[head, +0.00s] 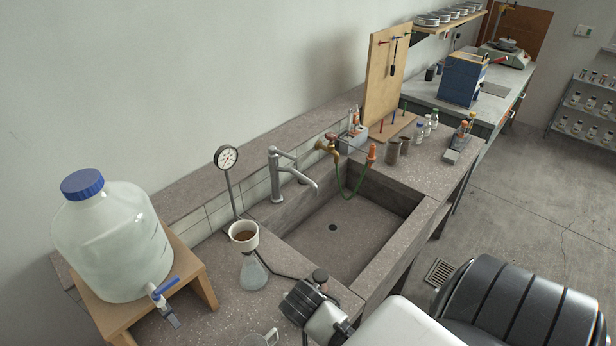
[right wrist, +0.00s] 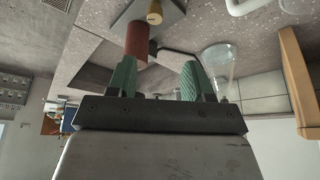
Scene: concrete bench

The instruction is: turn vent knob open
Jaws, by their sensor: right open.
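In the right wrist view a reddish-brown cylinder (right wrist: 137,40) and a small brass-coloured piece (right wrist: 155,12) show beyond the fingers; I cannot tell which is the vent knob. My right gripper (right wrist: 157,76) is open with green fingers, nothing visibly held. The cylinder appears near one finger; contact is unclear. In the head view my arm hides the fingers. My left gripper is out of view.
A white funnel (head: 243,236) with brown contents sits on the flask, beside a round gauge (head: 226,157). A large carboy (head: 112,240) stands on a wooden stand (head: 198,274) at left. The sink (head: 335,232) is empty. A glass beaker (head: 258,339) stands at the front edge.

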